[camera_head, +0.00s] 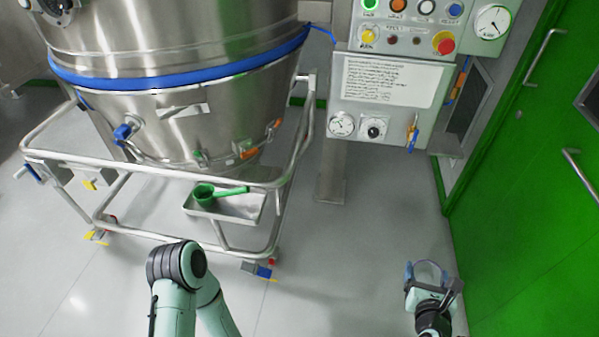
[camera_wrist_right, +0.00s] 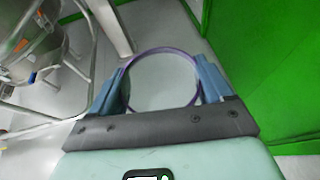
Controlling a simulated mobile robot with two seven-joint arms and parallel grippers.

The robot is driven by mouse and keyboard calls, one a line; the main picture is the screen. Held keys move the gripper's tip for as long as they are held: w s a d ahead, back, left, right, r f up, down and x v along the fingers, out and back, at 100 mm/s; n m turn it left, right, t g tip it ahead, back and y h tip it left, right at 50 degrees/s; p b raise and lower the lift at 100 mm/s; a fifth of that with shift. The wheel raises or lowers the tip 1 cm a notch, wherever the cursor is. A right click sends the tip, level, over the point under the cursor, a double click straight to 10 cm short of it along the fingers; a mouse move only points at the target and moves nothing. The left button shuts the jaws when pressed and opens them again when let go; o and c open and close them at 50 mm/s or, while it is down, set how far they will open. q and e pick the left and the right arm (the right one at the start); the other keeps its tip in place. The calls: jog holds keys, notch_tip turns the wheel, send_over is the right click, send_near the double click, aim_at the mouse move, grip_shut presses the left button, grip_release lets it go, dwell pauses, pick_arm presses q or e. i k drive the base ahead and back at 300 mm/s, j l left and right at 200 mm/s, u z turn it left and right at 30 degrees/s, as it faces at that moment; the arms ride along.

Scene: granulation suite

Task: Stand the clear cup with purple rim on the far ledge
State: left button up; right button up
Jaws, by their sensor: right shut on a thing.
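The clear cup with purple rim (camera_wrist_right: 162,84) sits between the two blue fingers of my right gripper (camera_wrist_right: 158,88). The right wrist view looks onto its round rim, with the grey floor visible through it. In the head view, my right gripper (camera_head: 431,284) is at the lower right, shut on the cup (camera_head: 428,270), which is held in the air above the floor. In that view the cup is small and its rim colour is faint. My left gripper is out of view; only part of my left arm shows at the bottom. I cannot tell which surface is the far ledge.
A large steel vessel (camera_head: 180,110) stands in a railed trolley (camera_head: 100,222) at the left. A small tray (camera_head: 236,208) on it holds a green scoop (camera_head: 205,194). A control panel (camera_head: 388,82) stands at the back, beside green doors (camera_head: 530,170). Floor between them is clear.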

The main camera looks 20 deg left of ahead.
aim_at(253, 174)
jog(key=k+u, duration=0.2)
jog(key=u, duration=1.1)
jog(key=l+u, duration=0.1)
jog(key=u, duration=0.3)
jog(key=l+u, duration=0.1)
jog(key=u, duration=0.3)
jog(key=l+u, duration=0.1)
jog(key=u, duration=0.3)
jog(key=k+l, duration=0.25)
jog(key=l, duration=0.15)
jog(key=k+l, duration=0.25)
jog(key=l, duration=0.15)
jog(key=i+l, duration=0.7)
jog(key=i, duration=0.1)
